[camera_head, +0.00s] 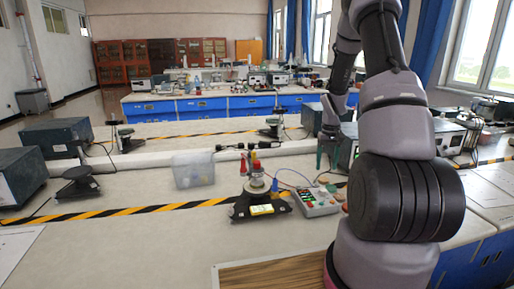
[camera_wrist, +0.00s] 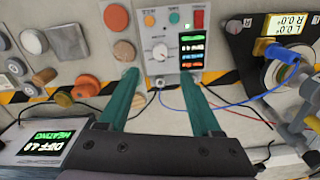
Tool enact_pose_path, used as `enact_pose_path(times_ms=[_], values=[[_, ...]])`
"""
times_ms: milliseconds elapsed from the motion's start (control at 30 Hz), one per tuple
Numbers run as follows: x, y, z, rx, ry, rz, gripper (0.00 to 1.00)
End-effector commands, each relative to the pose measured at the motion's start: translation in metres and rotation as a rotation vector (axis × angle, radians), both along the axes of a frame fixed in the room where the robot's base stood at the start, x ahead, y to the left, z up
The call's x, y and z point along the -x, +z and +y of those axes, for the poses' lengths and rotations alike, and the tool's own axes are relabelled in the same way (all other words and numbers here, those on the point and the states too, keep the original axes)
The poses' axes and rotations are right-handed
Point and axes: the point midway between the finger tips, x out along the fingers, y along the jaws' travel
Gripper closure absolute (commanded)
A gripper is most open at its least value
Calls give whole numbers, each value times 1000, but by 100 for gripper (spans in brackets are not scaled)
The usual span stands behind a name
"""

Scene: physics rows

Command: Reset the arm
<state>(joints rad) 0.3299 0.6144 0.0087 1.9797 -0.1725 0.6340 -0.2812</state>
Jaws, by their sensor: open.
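My arm comes down on the right of the head view. My gripper (camera_head: 329,156) hangs low over the bench, behind the control box; its teal fingers are partly covered by my own arm. In the wrist view my gripper (camera_wrist: 159,76) is open, its two teal fingers spread apart with nothing held between them. A grey control box (camera_wrist: 166,40) with a dial and a small screen lies beyond the fingertips; it also shows in the head view (camera_head: 318,208). I cannot tell how high the fingers are above the bench.
A black device (camera_wrist: 276,45) with a yellow display and blue wire lies at the wrist view's right. Several discs and blocks, one an orange disc (camera_wrist: 116,17), lie at its left. A clear plastic bin (camera_head: 194,170) stands on the bench (camera_head: 130,240), whose front left is clear.

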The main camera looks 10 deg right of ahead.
Motion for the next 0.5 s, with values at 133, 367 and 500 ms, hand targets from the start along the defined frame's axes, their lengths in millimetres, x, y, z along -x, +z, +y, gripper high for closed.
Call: enact_pose_path(times_ms=[133, 367, 500], values=[[0, 23, 8, 4, -7, -26, 34], [12, 115, 45, 7, -41, -133, 34], [31, 170, 72, -2, -65, -204, 34]])
